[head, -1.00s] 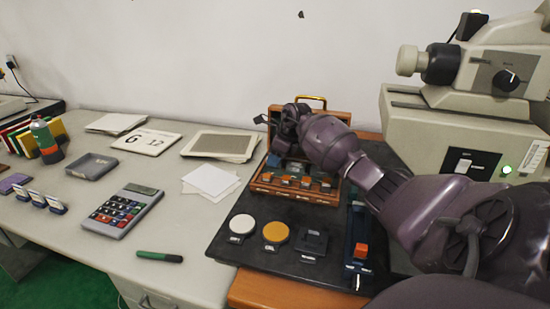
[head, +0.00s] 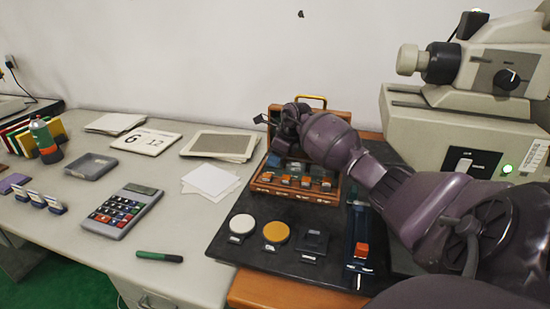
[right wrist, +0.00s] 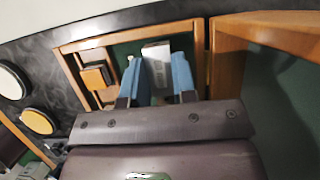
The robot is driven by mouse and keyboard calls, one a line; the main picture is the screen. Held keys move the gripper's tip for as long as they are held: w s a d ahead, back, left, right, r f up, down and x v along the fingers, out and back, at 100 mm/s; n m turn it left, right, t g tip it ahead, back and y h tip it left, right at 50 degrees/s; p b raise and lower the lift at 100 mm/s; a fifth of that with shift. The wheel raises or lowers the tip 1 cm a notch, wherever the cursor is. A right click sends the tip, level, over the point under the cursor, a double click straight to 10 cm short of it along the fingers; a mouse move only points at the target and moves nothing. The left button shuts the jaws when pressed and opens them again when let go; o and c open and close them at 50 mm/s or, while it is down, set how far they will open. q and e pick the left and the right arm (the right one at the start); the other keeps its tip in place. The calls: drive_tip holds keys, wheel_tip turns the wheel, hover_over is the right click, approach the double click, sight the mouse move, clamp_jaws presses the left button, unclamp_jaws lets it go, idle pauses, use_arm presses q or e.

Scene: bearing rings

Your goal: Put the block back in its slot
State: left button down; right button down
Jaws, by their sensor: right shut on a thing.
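The wooden case (head: 328,198) stands open on the black mat, its lid raised at the back. Its front row holds several small orange-topped blocks (head: 306,182). My right gripper (head: 280,164) is over the left back part of the case, partly hidden by its own wrist. In the right wrist view my right gripper (right wrist: 158,82) has its two blue fingers on either side of a grey-white block (right wrist: 156,56) and is shut on it. The block is inside the wooden frame, above green lining. I cannot tell whether it touches the bottom. My left gripper is not in view.
On the black mat (head: 225,252) are a white disc (head: 242,224), a yellow disc (head: 275,231), a dark square block (head: 314,241) and a blue rail tool (head: 358,245) with an orange piece. A large beige instrument (head: 440,125) stands to the right.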

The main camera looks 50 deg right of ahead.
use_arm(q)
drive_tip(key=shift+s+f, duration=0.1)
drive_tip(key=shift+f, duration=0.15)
use_arm(e)
drive_tip(key=shift+f, duration=0.3)
idle(0.4)
drive_tip(key=c, duration=0.8)
unclamp_jaws()
drive_tip(key=shift+c, duration=0.2)
